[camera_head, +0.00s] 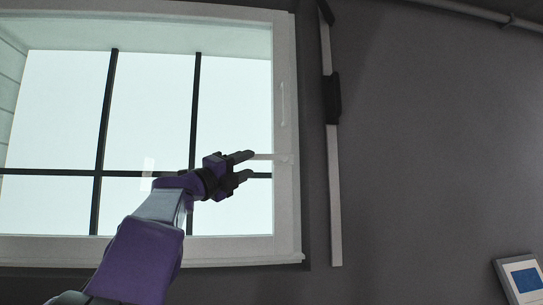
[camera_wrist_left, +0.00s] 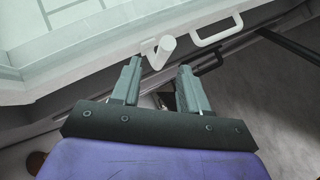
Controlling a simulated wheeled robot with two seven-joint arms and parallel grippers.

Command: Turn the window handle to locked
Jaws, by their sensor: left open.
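The white window handle (camera_head: 272,157) sticks out sideways to the left from the right side of the white window frame (camera_head: 287,205). In the left wrist view the handle (camera_wrist_left: 161,51) shows as a pale lever with its rounded end just ahead of the fingertips, roughly in line with the gap. My left gripper (camera_head: 250,164) is open and empty, with its upper fingertip close to the handle's left end in the head view. I cannot tell whether they touch. The gripper also shows in the left wrist view (camera_wrist_left: 159,66). My right gripper is out of view.
A white fixed pull bar (camera_head: 282,104) sits on the frame above the handle; it also shows in the left wrist view (camera_wrist_left: 217,31). A vertical rail with a black block (camera_head: 333,98) is on the grey wall. A panel (camera_head: 522,279) is at lower right.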

